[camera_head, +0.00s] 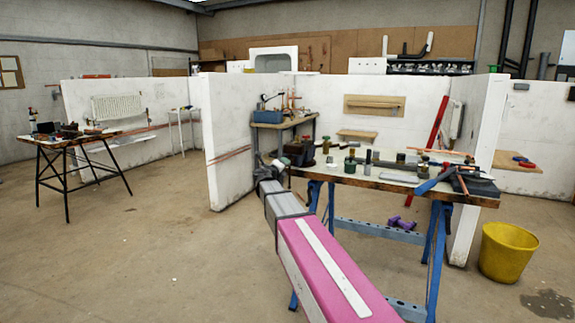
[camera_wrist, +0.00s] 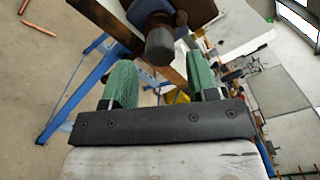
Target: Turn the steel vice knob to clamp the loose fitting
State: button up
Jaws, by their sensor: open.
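A dark grey, round-ended knob (camera_wrist: 160,44) points toward my wrist camera at the top middle of the wrist view. It joins a blue vice body (camera_wrist: 146,10) partly cut off by the frame edge. My gripper (camera_wrist: 158,74) is open, with two green fingers set wide apart. The knob lies ahead of the gap between them, and nothing is visibly gripped. In the head view my gripper (camera_head: 283,161) is at the left end of the workbench (camera_head: 352,181), where it hides most of the vice. I cannot make out the loose fitting.
Tools, fittings and a dark tube stand on the bench. A yellow bucket (camera_head: 508,251) stands at its right. White partitions (camera_head: 228,130) rise behind it. Another table (camera_head: 75,143) is at far left. The floor between is mostly clear. Copper pieces (camera_wrist: 65,30) lie below the bench.

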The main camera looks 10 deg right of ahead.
jog(key=shift+x, duration=1.85)
